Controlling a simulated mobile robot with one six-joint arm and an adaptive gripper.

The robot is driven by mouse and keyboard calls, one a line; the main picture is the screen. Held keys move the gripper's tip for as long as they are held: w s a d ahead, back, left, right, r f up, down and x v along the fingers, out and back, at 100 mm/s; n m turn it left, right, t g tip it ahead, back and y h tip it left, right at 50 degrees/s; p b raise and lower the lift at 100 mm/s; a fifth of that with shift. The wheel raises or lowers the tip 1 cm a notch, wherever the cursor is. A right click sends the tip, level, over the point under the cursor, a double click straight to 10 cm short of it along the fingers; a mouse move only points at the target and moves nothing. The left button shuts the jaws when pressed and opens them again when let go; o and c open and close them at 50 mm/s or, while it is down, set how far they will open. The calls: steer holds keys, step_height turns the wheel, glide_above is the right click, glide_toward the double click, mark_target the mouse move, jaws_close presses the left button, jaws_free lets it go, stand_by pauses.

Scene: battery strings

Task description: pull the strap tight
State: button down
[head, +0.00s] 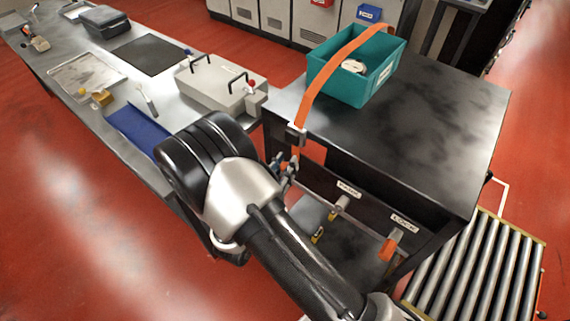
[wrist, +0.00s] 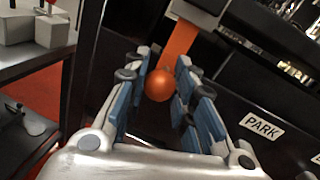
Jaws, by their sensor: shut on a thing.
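The orange strap (head: 325,78) runs over the teal bin (head: 345,85), down the near side of the dark bench, through a grey buckle (head: 296,136). In the wrist view the buckle (wrist: 204,10) is at the top, with the strap tail (wrist: 180,42) hanging below it to an orange ball (wrist: 159,86). My gripper (head: 287,168) is just below the buckle. In the wrist view its blue-padded fingers (wrist: 166,70) are shut on the strap tail, with the ball between them. My arm hides part of the gripper in the head view.
The dark bench (head: 440,110) carries the bin. Labels PARK (head: 348,189) and LOCK (head: 404,223) are on its front, with an orange handle (head: 389,249) below. A roller conveyor (head: 475,270) stands at right. A long bench (head: 60,70) with a grey box (head: 215,85) is at left.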

step_height(320, 180, down, 6)
steer(key=b, duration=0.2)
steer(key=shift+r+b, duration=0.2)
steer(key=shift+b, duration=0.15)
steer(key=c, duration=1.3)
jaws_free()
steer(key=shift+r, duration=0.1)
steer(key=shift+s+a, duration=0.1)
steer(key=shift+s, duration=0.05)
steer(key=v, duration=1.1)
steer(key=shift+s, duration=0.4)
steer(key=shift+a, duration=0.1)
